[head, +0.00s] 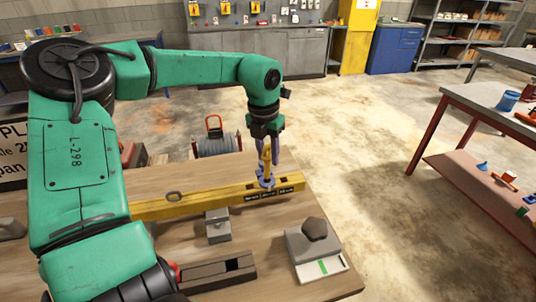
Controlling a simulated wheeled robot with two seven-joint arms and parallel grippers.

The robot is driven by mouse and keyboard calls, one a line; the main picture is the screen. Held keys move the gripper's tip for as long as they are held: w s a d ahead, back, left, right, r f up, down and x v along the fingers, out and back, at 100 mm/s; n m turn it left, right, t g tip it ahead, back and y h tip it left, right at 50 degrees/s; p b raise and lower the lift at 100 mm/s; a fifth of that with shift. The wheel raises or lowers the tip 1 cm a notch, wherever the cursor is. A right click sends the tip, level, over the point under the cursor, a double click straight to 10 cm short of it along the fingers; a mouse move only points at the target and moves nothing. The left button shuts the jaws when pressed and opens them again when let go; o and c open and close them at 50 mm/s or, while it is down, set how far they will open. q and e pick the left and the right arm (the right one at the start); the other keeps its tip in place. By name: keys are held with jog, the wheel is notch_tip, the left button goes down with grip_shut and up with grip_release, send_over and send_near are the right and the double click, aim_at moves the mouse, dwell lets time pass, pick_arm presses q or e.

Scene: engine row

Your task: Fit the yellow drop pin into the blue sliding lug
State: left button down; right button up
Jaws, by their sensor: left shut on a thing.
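My left arm reaches over the wooden table from the left. My left gripper (268,150) points down and is shut on the yellow drop pin (267,158), which is upright. Below it, the blue sliding lug (266,183) sits on the yellow beam (210,198), near the beam's right end. The pin is in line with the lug in this view. I cannot tell whether its lower end is in the lug or just above it. My right gripper is not in view.
A grey block (217,226) stands in front of the beam. A dark slotted bar (217,272) lies nearer me. A grey scale-like box (316,254) with a dark lump (315,229) on it is at the right. The wooden table (285,222) is bare between them.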

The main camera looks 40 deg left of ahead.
pick_arm(q)
jog(key=shift+f+b, duration=1.25)
jog(key=shift+f, duration=0.2)
jog(key=shift+c, duration=2.2)
grip_release()
jog(key=r, duration=0.5)
jog(key=s+r, duration=0.1)
jog(key=r, duration=0.8)
jog(key=shift+s+d+r+b, duration=0.15)
jog(key=shift+s+r+b, duration=0.15)
jog(key=shift+s+b, duration=0.1)
